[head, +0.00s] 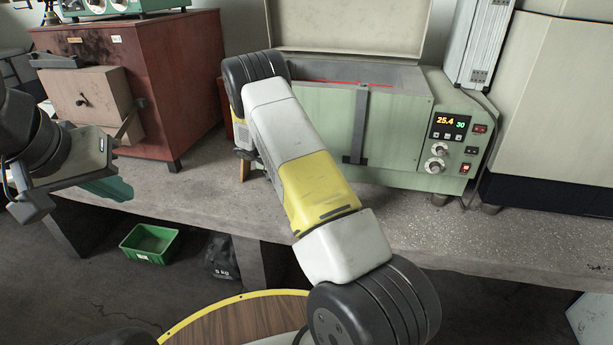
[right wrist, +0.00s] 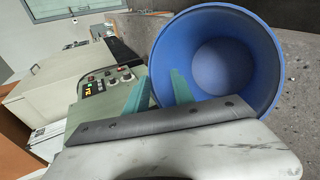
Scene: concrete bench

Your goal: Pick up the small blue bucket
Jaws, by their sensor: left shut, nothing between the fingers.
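The small blue bucket (right wrist: 218,60) fills the upper right of the right wrist view, its round mouth turned toward the camera and its inside empty. My right gripper (right wrist: 162,78) is open there. One teal finger overlaps the bucket's left rim and the other is just outside it, so the near wall appears to lie between them. Contact cannot be told. In the head view the bucket is not visible, and my right arm hides its own gripper. My left gripper (head: 112,189) is shut and empty at the left, over the bench's front edge, away from the bucket.
A green bath unit (head: 400,140) with a raised lid and lit display stands on the concrete bench (head: 520,235). A dark red cabinet (head: 180,80) stands at the back left. A green crate (head: 150,244) and a black bag (head: 221,258) are on the floor below. The bench's front right is clear.

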